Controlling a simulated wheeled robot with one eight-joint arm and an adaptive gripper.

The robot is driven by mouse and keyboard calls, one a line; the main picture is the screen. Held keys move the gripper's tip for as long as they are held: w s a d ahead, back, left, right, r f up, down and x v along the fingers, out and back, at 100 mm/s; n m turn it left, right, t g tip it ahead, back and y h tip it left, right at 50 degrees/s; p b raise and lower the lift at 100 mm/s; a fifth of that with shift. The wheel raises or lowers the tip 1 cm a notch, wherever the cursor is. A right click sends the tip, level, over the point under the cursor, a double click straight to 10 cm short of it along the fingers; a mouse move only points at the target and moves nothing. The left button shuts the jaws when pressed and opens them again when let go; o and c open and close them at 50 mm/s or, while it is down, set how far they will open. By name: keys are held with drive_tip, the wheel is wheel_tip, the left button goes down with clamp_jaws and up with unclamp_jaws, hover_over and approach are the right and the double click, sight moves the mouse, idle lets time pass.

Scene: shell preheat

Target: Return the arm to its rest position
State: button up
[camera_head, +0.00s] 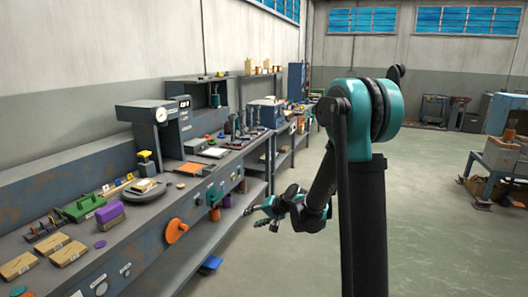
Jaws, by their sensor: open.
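My gripper (262,214) is at the end of my teal and black arm, near the middle of the head view. It is open, with no object seen between its fingers. It hangs over the floor, in front of the right part of the long workbench, and looks apart from the bench. My arm's upper joint stands high at the right of centre and its lower links fold down and left to the gripper.
The long workbench (150,222) runs along the left wall, with a green-handled block (84,207), a purple block (110,212), a gauge press (152,124) and an orange knob (176,231). A cart (505,152) stands at the right. Open floor (440,235) lies between.

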drive_tip(key=s+d+f+n+h, duration=0.1)
drive_tip(key=s+d+h, duration=0.3)
drive_tip(key=s+d, duration=0.7)
drive_tip(key=s+d+f+g+h, duration=0.1)
drive_tip(key=s+d+h, duration=0.3)
drive_tip(key=s+d, duration=0.8)
drive_tip(key=s, duration=0.4)
drive_tip(key=shift+s+d+n, duration=0.15)
drive_tip(key=shift+s+n, duration=0.2)
drive_tip(key=shift+n, duration=0.05)
drive_tip(key=shift+f, duration=0.1)
